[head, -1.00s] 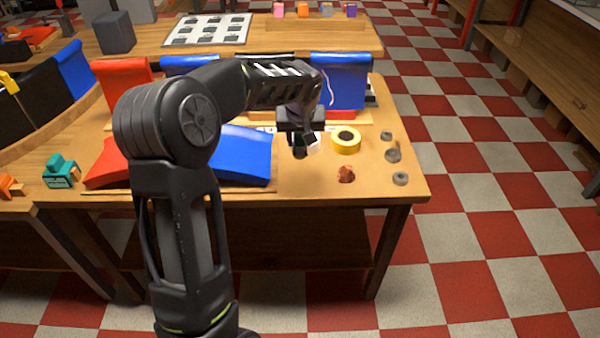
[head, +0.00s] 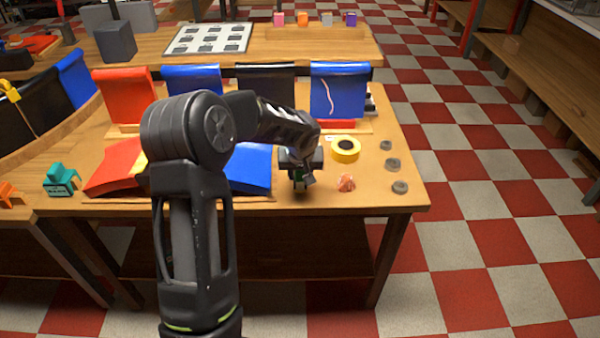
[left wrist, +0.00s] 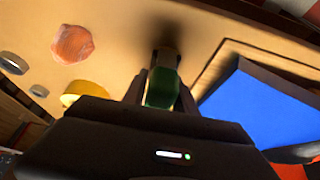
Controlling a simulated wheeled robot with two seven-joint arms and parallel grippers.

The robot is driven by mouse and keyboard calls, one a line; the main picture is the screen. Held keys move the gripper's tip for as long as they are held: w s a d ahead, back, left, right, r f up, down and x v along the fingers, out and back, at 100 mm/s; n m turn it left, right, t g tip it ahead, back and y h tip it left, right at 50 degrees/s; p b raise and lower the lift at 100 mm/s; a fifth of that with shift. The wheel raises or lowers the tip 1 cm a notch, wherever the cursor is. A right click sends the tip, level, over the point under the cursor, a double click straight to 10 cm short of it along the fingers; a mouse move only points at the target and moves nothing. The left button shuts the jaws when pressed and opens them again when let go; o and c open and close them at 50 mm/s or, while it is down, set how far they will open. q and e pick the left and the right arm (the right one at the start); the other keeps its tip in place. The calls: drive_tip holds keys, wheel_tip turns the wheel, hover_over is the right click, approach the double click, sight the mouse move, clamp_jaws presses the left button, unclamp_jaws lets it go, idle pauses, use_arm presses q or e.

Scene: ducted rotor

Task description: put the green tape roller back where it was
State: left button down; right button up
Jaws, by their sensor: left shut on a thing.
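My left gripper (head: 300,187) is low over the front part of the wooden workbench, between the blue sheet stack and the crumpled orange-red lump. It is shut on the green tape roller (left wrist: 162,88), which shows as a dark green body between the two fingers in the left wrist view. In the head view only a small bit of green shows at the fingers; the rest of the roller is hidden. I cannot tell whether the roller touches the bench. My right gripper is not in view.
The orange-red lump (head: 346,183) and a yellow tape roll (head: 345,149) lie right of the gripper, with several grey discs beyond. The blue sheet stack (head: 249,170) is on its left. A teal tool (head: 61,180) stands far left. Hanging sheets (head: 337,92) line the bench's back.

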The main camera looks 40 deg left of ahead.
use_arm(q)
drive_tip(key=shift+f, duration=0.1)
drive_tip(key=c, duration=1)
unclamp_jaws()
drive_tip(key=shift+r, duration=0.45)
drive_tip(key=v, duration=1.1)
drive_tip(key=shift+s+d+r+b, duration=0.15)
drive_tip(key=shift+s+d+b, duration=0.05)
drive_tip(key=shift+b, duration=0.1)
